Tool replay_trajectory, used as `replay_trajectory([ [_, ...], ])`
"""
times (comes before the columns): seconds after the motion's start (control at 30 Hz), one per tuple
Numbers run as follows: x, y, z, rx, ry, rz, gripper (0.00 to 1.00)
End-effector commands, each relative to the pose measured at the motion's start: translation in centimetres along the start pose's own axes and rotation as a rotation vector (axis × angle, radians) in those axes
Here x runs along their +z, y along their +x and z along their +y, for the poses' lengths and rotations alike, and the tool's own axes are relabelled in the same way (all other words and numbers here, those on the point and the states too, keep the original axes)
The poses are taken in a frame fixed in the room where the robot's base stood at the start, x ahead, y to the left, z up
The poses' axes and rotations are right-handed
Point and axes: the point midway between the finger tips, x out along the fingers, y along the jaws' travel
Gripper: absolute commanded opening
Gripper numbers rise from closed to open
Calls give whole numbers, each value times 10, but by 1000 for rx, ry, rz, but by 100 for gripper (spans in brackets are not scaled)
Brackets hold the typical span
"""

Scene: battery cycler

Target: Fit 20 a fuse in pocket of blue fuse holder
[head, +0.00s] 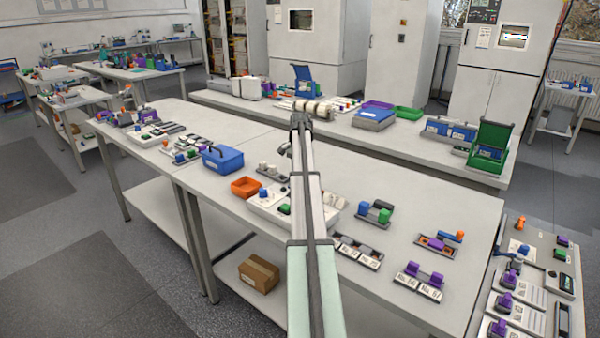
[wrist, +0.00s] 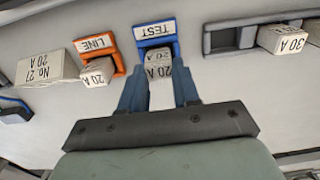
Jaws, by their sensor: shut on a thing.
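In the wrist view, my gripper (wrist: 158,72) is shut on a pale grey fuse (wrist: 157,57) marked 20 A, with one finger on either side. The blue fuse holder (wrist: 155,30), labelled TEST, is directly beyond the fingertips. The fuse is at the holder's pocket and overlaps it in the picture; I cannot tell how deep it sits, as the fuse and fingers hide the pocket. In the head view my arm reaches over the table, and the fingers, fuse and blue holder cannot be made out there.
An orange holder (wrist: 99,46) labelled LINE, with a 20 A fuse (wrist: 96,72), is just left. A block marked No. 27 20 A (wrist: 45,68) lies farther left. A grey holder (wrist: 230,36) with a 30 A fuse (wrist: 283,40) is at right. Bare table lies between them.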

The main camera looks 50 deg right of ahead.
Motion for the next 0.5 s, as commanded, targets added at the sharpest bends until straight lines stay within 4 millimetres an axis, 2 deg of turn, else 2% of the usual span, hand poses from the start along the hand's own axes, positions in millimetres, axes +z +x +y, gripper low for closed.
replay_trajectory([
  [0.47, 0, 5, 0, 0, 0, 0, 1],
  [0.5, 0, 4, 0, 0, 0, 0, 35],
])
